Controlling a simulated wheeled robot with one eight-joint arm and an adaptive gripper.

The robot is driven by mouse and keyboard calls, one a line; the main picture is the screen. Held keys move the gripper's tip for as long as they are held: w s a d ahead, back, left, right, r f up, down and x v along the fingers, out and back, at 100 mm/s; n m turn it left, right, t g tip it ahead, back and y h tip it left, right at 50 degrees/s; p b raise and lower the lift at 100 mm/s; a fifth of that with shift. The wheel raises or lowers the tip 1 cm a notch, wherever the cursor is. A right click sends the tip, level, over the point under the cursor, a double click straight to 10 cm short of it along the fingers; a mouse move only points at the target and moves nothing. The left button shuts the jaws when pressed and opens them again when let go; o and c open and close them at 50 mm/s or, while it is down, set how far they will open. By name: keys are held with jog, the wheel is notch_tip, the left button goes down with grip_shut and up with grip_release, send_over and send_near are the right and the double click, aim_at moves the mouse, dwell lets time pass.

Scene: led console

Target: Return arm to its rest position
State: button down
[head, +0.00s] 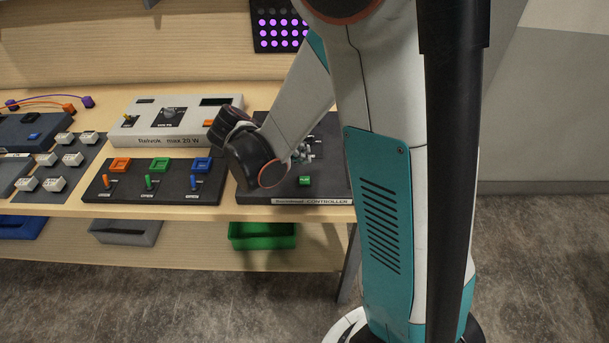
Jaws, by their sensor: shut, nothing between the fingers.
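My arm comes down from the top of the head view and folds over the right end of the workbench (215,213). Its black wrist hangs above the left part of the controller panel (335,186). Small grey metal parts just right of the wrist look like my gripper (306,152), shut and empty. It is mostly hidden by the arm link, and I cannot tell whether it touches the panel. A green button (304,181) shows on the panel.
Left of the wrist is a switch panel (150,204) with orange, green and blue parts. Behind it stands a grey power unit (178,140). White-switch panel (75,139) lies further left. A purple LED display (275,30) is on the back wall. A green bin (262,236) sits below.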

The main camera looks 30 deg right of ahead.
jog(key=shift+r, duration=0.15)
dwell(0.8)
jog(key=s+a+r+n+t+y+b, duration=0.2)
jog(key=s+a+r+n+t+y, duration=0.4)
jog(key=s+a, duration=0.8)
notch_tip(320, 180, up, 3)
jog(key=n+y, duration=0.1)
jog(key=y, duration=0.2)
dwell(0.5)
